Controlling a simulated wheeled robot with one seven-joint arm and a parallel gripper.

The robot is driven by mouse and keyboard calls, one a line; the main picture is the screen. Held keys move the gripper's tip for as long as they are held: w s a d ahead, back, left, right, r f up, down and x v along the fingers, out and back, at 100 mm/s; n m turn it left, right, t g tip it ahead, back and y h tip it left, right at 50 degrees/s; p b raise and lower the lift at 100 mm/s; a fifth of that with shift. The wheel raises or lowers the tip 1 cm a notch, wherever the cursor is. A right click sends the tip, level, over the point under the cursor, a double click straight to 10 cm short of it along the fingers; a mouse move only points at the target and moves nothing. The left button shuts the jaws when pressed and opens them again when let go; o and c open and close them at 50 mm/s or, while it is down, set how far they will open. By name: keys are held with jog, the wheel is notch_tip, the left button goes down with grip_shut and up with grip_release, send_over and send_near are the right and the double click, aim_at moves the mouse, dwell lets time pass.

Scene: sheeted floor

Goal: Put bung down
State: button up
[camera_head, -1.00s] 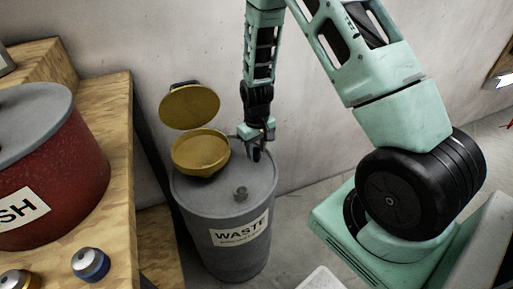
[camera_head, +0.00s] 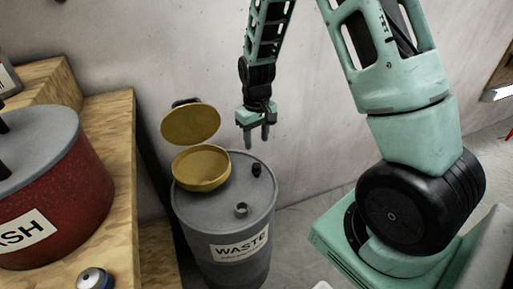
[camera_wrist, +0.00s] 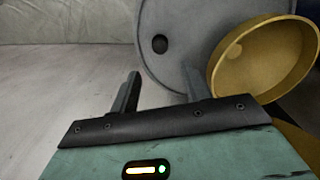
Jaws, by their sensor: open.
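The bung (camera_head: 256,170) is a small black plug standing on the grey top of the waste drum (camera_head: 225,220), near its back right edge. In the wrist view the bung (camera_wrist: 160,43) shows as a dark round spot on the drum top (camera_wrist: 185,22), beyond my fingertips. My gripper (camera_head: 257,138) is open and empty, above the bung and apart from it. Its two spread fingers also show in the wrist view (camera_wrist: 162,85). A short grey ring-like fitting (camera_head: 241,210) stands on the front of the drum top.
A yellow funnel (camera_head: 201,170) with a raised lid (camera_head: 190,124) sits on the drum's back left. A wooden bench (camera_head: 112,150) with a red bin (camera_head: 65,195) stands left. A wall is close behind.

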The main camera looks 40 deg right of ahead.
jog(key=s+a+r+n, duration=0.1)
jog(key=s+a+r, duration=0.2)
jog(key=a, duration=0.3)
jog(key=s+a+r+n+y, duration=0.1)
jog(key=s+a+r+n, duration=0.1)
jog(key=s+a+r, duration=0.3)
jog(key=s+a+r+n, duration=0.1)
jog(key=s+a+r, duration=0.1)
jog(key=a, duration=0.6)
jog(key=s+a+r+n, duration=0.2)
jog(key=s, duration=0.5)
jog(key=s+a+r+n, duration=0.1)
jog(key=s+a+r, duration=0.1)
jog(key=s, duration=0.5)
jog(key=shift+s+a+n, duration=0.15)
jog(key=shift+a+n, duration=0.25)
jog(key=shift+a, duration=0.3)
